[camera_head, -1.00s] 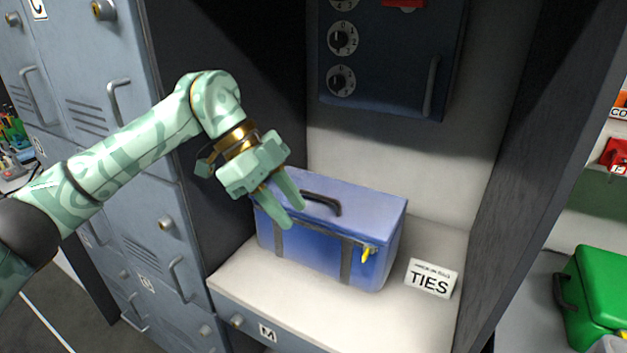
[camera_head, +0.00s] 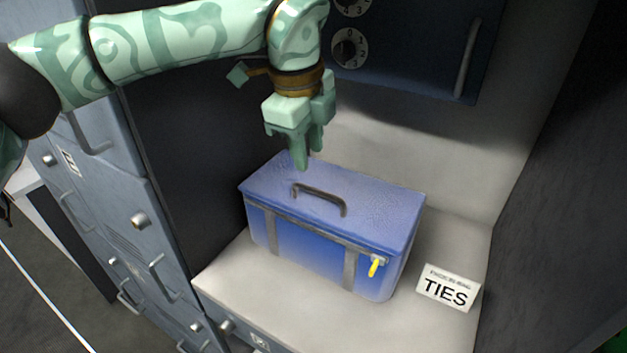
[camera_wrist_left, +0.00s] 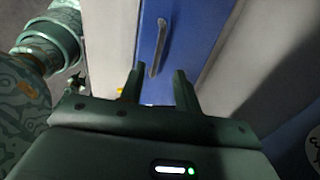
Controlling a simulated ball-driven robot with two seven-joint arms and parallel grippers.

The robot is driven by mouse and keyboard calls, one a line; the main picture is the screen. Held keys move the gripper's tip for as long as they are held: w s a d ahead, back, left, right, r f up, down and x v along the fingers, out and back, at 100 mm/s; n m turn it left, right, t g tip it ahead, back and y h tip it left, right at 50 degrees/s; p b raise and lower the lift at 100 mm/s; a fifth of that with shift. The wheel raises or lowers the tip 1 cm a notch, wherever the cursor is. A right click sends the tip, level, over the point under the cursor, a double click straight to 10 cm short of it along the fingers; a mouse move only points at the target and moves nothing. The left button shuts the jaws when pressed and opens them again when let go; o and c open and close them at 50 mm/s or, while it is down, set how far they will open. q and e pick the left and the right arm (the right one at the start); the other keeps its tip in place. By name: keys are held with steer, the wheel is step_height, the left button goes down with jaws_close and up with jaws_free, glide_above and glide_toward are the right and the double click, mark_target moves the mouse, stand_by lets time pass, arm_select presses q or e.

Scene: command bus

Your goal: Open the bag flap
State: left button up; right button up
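The blue bag (camera_head: 316,241) stands on the pale shelf of the open compartment. Its flat blue top flap (camera_head: 375,205) is down, with a dark handle (camera_head: 319,197) on it, and a yellow zip pull (camera_head: 375,266) hangs at the front right corner. My left gripper (camera_head: 310,163) points down just above the back part of the flap, behind the handle. In the left wrist view its two fingers (camera_wrist_left: 157,88) are apart with nothing between them, and the handle (camera_wrist_left: 159,48) lies ahead of them. My right gripper is not in view.
A white TIES card (camera_head: 447,289) stands on the shelf (camera_head: 265,305) to the right of the bag. A dark blue panel box with dials (camera_head: 420,50) hangs on the back wall above. Grey lockers (camera_head: 120,215) are at the left. Dark side walls bound the compartment.

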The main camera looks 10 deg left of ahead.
mark_target(314, 188)
arm_select(q)
steer(key=f, duration=0.5)
steer(key=w+f+b, duration=0.1)
steer(key=f, duration=0.1)
steer(key=shift+d+f, duration=0.3)
jaws_close()
